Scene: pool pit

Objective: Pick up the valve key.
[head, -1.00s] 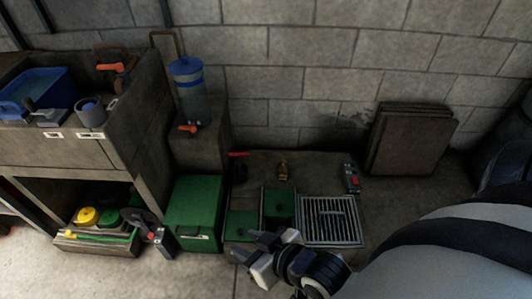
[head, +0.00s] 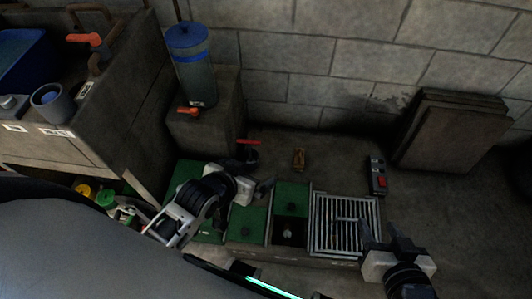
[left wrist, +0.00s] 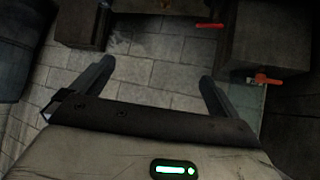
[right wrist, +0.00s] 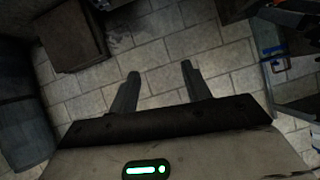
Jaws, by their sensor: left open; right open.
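I cannot pick out the valve key with certainty. A dark bar-like shape (head: 349,219) lies across the metal grate (head: 316,228) in the head view and may be it. My left gripper (head: 268,188) is open and empty, over the green boxes left of the grate. Its spread fingers show in the left wrist view (left wrist: 155,75). My right gripper (head: 387,237) is open and empty at the grate's front right corner. Its fingers show apart in the right wrist view (right wrist: 160,78), with only floor between them.
A red-handled valve (head: 248,143), a small brass piece (head: 299,159) and a grey-red device (head: 377,176) stand behind the boxes and grate. A blue-topped canister (head: 192,65) stands on a block at left. Dark slabs (head: 452,130) lean on the wall. Floor at right is clear.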

